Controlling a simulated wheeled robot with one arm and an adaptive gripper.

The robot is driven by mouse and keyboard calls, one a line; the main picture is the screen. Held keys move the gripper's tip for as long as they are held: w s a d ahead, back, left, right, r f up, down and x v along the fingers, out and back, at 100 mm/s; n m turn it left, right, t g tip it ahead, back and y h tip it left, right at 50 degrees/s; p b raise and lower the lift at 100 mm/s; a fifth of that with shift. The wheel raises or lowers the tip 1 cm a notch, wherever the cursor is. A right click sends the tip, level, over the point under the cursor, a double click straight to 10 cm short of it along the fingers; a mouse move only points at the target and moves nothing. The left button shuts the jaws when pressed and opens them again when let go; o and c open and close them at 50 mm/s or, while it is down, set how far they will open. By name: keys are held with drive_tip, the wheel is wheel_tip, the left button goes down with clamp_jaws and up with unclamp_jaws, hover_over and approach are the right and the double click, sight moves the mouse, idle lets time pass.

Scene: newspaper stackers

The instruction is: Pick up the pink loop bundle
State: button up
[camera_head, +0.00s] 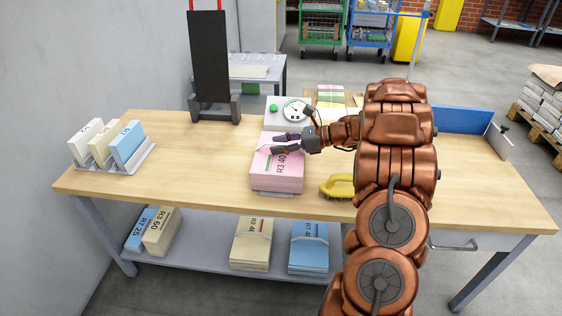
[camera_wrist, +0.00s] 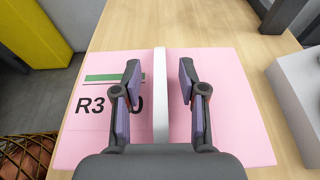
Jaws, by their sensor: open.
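The pink bundle (camera_head: 276,172) is a stack of pink sheets marked R3 40, lying on the wooden table in front of the scale. A white band (camera_wrist: 160,90) runs across its top in the wrist view. My gripper (camera_head: 283,144) is over the bundle's top. In the wrist view my gripper (camera_wrist: 159,85) is open, with one finger on each side of the white band. The pink top (camera_wrist: 232,110) spreads beyond both fingers. Whether the fingertips touch the paper I cannot tell. The left finger hides part of the label.
A scale (camera_head: 289,110) stands just behind the bundle, and a yellow-handled brush (camera_head: 338,186) lies to its right. A rack of upright bundles (camera_head: 112,158) is at the table's left. A black upright panel (camera_head: 209,58) stands at the back. The tabletop (camera_head: 200,165) left of the bundle is clear.

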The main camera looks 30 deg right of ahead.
clamp_jaws()
idle(0.3)
drive_tip(key=shift+r, duration=0.1)
idle(0.4)
